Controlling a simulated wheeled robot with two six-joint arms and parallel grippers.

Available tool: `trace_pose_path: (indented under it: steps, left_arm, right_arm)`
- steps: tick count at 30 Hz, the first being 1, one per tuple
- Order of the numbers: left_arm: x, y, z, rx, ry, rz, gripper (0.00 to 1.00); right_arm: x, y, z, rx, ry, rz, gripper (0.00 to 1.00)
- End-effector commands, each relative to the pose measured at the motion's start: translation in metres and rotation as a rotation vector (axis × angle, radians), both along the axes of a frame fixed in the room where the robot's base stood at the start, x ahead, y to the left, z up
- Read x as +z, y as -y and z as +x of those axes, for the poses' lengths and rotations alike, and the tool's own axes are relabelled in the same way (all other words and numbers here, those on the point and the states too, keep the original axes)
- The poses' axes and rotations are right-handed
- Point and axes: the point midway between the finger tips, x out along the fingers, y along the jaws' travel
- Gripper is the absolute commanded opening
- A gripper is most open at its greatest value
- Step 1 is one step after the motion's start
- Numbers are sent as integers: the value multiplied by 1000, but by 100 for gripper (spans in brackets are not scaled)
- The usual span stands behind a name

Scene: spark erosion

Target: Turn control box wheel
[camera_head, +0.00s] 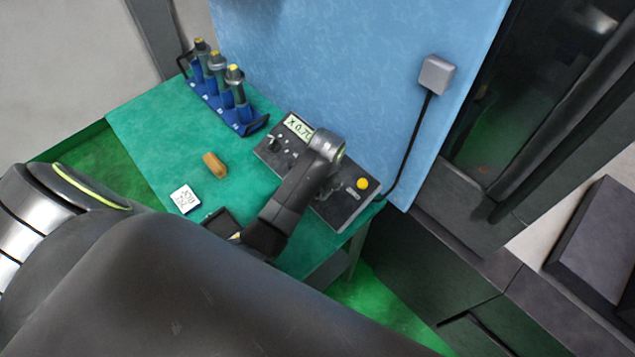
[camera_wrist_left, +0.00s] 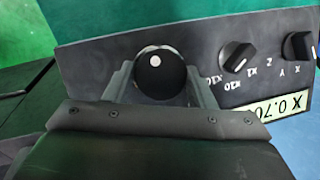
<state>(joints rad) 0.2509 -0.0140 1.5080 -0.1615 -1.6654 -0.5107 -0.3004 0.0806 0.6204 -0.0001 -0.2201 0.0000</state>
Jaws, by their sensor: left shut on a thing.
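The dark control box (camera_head: 346,208) lies on the green table, with its display (camera_head: 298,127) reading X 0.70, small knobs (camera_head: 273,143) and a yellow button (camera_head: 362,183). The left wrist view also shows the box (camera_wrist_left: 87,60). There its round black wheel (camera_wrist_left: 160,76), with a white dot near its top, sits between the fingers of my left gripper (camera_wrist_left: 160,88), which is shut on it. In the head view my left arm's end covers the wheel and the gripper fingers. My right gripper is not in view.
A blue rack (camera_head: 214,95) with several tool holders stands at the table's back left. A tan block (camera_head: 214,164) and a white printed square (camera_head: 185,199) lie left of the box. A grey box (camera_head: 437,74) with a black cable is on the blue panel (camera_head: 370,60).

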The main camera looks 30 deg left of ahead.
Motion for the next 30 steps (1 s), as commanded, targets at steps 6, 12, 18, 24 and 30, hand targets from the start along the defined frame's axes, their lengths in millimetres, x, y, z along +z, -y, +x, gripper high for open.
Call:
trace_pose_path:
  steps: [6, 12, 18, 24, 30]
  left_arm:
    - [-1, 2, -1, -185, 26, 69, 27]
    - [-1, 2, -2, -329, 46, 124, 27]
    - [-1, 2, -3, -433, 59, 163, 27]
    - [-1, 2, -3, -492, 67, 186, 27]
    - [-2, 2, -3, -514, 70, 194, 27]
  right_arm:
    - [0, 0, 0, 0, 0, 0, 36]
    - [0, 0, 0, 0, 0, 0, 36]
    - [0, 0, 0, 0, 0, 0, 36]
    - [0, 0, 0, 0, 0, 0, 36]
    - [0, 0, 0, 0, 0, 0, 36]
